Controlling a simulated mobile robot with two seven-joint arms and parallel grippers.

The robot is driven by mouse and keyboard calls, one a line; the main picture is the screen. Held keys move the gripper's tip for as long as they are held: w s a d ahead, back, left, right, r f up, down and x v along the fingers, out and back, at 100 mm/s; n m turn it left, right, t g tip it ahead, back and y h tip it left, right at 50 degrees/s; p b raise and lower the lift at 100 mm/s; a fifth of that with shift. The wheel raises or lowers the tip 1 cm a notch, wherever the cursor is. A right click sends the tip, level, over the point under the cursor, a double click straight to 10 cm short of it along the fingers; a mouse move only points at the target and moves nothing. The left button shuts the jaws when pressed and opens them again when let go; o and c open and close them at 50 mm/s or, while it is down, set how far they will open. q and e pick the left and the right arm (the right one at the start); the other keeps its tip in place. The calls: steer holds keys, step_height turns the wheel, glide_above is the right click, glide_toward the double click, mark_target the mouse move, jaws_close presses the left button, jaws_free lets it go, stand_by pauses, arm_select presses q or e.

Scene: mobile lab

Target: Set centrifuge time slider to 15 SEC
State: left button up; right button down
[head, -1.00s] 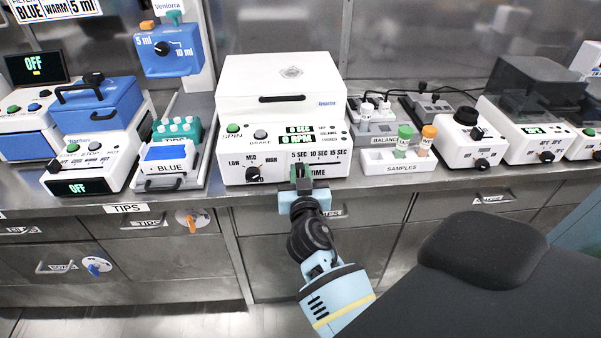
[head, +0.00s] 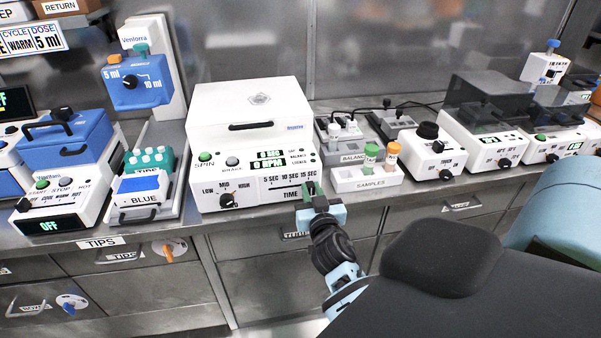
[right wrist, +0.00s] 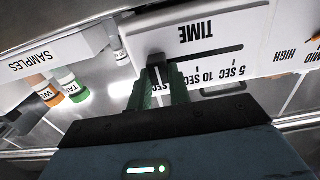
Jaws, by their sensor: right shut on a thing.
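The white centrifuge (head: 250,110) stands in the middle of the counter in the head view. Its TIME slot (right wrist: 215,52) shows upside down in the right wrist view, with 5 SEC and 10 SEC readable beside it. The dark slider knob (right wrist: 157,62) sits at the slot's end beyond 10 SEC, where the 15 SEC label (head: 309,172) is in the head view. My right gripper (head: 311,190) is shut on the knob, its green fingers (right wrist: 158,88) on either side. The fingers hide the 15 SEC mark in the right wrist view. My left gripper is out of view.
The speed knob (head: 227,200) is on the same front panel, left of the slot. The samples rack (head: 365,182) with capped vials stands close right of my gripper. A blue tip box (head: 140,190) is to the left. Drawers (head: 270,265) lie below the counter edge.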

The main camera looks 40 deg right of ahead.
steer(key=shift+d, duration=0.15)
steer(key=c, duration=1.3)
jaws_free()
steer(key=shift+s+d, duration=0.1)
steer(key=shift+s, duration=0.05)
